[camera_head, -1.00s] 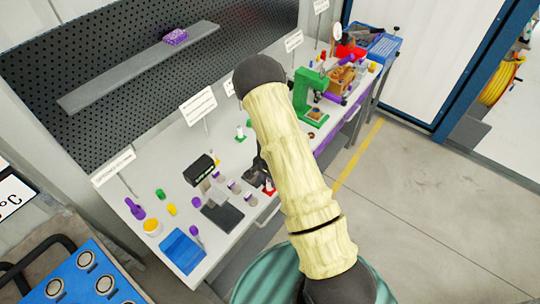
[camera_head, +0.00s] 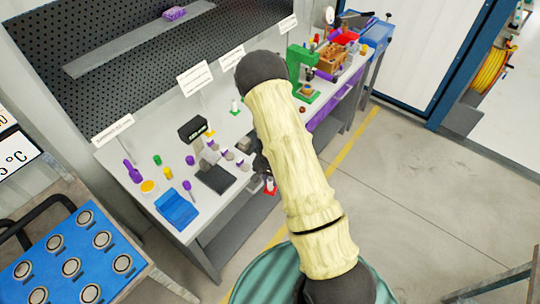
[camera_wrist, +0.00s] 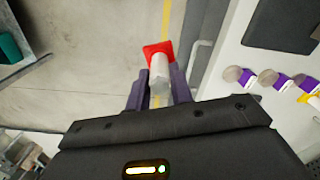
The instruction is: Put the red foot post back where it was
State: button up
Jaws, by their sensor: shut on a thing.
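The red foot post is a pale grey cylinder on a square red foot. In the wrist view the post (camera_wrist: 158,72) is between the two dark fingers of my gripper (camera_wrist: 157,92), with its red foot pointing away from the palm. My gripper is shut on it. Below it in that view is the floor, just off the bench edge. In the head view the red foot (camera_head: 270,187) shows beside my arm, at the bench's front edge. My gripper there is mostly hidden behind my arm.
On the bench (camera_head: 228,200) stand several grey posts with purple parts (camera_head: 228,154), a dark pad (camera_head: 215,180), a blue tray (camera_head: 177,209) and a green press (camera_head: 302,65). A white-green post (camera_head: 235,107) stands farther back. A bench handle (camera_wrist: 199,65) lies beside the post.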

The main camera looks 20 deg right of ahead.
aim_at(269, 192)
jog(key=shift+s+a+f+n+b, duration=0.1)
jog(key=shift+s+f+n+b, duration=0.05)
jog(key=shift+f+n+b, duration=0.3)
jog(key=shift+s+a+f+n+b, duration=0.1)
jog(key=shift+s+f+n+b, duration=0.05)
jog(key=shift+f+n+b, duration=0.2)
jog(key=f+n+b, duration=0.2)
jog(key=b, duration=0.1)
jog(key=s+f+n+b, duration=0.1)
jog(key=n, duration=0.1)
jog(key=shift+a+f+b, duration=0.25)
jog(key=shift+b, duration=0.05)
jog(key=shift+s+f+n+b, duration=0.1)
jog(key=shift+f+n+b, duration=0.2)
jog(key=shift+n+b, duration=0.3)
jog(key=shift+r, duration=0.1)
